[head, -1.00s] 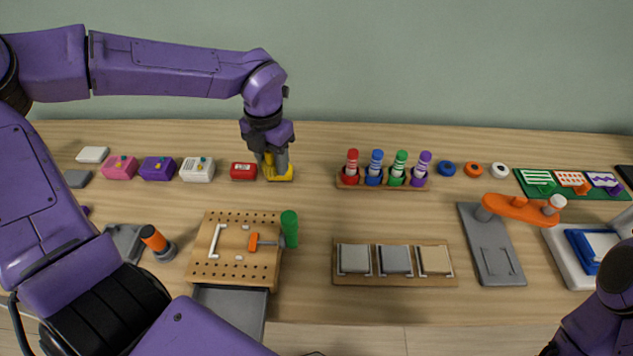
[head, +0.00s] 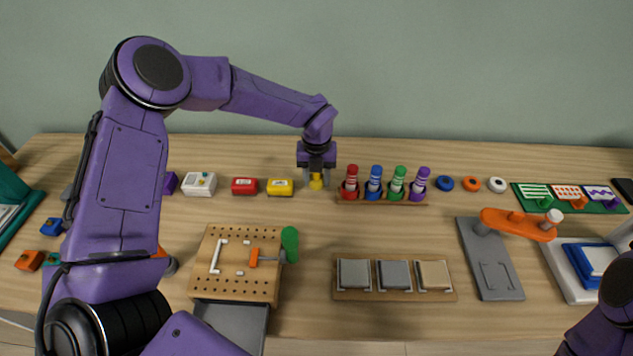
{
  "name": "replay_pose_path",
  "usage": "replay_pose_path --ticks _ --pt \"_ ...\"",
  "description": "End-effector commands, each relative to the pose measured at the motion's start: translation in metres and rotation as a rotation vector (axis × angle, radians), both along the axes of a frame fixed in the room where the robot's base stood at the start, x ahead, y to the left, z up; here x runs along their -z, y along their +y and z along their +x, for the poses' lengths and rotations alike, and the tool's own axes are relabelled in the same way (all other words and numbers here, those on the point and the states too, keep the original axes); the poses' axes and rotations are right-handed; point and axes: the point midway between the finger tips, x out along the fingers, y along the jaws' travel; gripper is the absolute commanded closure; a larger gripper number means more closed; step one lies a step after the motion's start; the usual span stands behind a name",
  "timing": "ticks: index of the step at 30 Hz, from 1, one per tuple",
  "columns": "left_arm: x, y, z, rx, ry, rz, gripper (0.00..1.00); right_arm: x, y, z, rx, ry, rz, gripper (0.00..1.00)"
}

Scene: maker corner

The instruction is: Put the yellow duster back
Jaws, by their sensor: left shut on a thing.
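My left gripper (head: 316,176) is shut on a yellow thing, which I take for the yellow duster (head: 316,182). The fingers hide most of it, and only a small yellow part shows between them. It is just left of the wooden rack (head: 383,203), apart from it. I cannot tell whether it touches the table. The rack holds a red striped bottle (head: 350,184), a blue one (head: 375,184), a green one (head: 397,184) and a purple one (head: 420,185). My right gripper is out of view.
A yellow labelled box (head: 280,187) and a red one (head: 244,186) stand left of the gripper. A pegboard (head: 207,277) with a green-handled tool (head: 290,243) and a tile tray (head: 395,296) lie in front. Bare table lies between them and the rack.

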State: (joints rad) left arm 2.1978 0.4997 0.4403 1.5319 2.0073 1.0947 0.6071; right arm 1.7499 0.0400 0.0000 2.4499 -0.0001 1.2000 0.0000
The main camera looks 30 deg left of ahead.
Motion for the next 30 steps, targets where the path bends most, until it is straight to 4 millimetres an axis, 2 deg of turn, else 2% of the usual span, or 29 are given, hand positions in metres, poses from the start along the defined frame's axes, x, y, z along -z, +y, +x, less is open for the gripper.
replay_pose_path --ticks 3,6,17,18,19,20,27,30 --pt "0.022 0.000 -0.001 0.002 0.005 0.002 0.81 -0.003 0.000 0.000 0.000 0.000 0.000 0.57" --pt "0.031 0.000 0.000 0.001 0.003 0.001 0.81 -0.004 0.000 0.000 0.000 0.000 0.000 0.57" --pt "0.036 0.000 0.000 0.001 0.002 0.001 0.81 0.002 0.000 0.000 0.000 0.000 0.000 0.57" --pt "0.034 0.000 0.000 0.001 0.002 0.001 0.44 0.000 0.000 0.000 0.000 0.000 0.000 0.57" --pt "0.034 0.000 0.000 0.001 0.002 0.001 0.34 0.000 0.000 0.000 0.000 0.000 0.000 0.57" --pt "0.034 0.000 0.000 0.001 0.002 0.001 0.31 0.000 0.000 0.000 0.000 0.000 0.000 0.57" --pt "0.034 0.000 0.000 0.001 0.002 0.001 0.31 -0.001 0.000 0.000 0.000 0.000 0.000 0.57" --pt "0.026 0.000 0.000 0.001 0.000 0.001 0.31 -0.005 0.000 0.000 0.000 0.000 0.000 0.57"
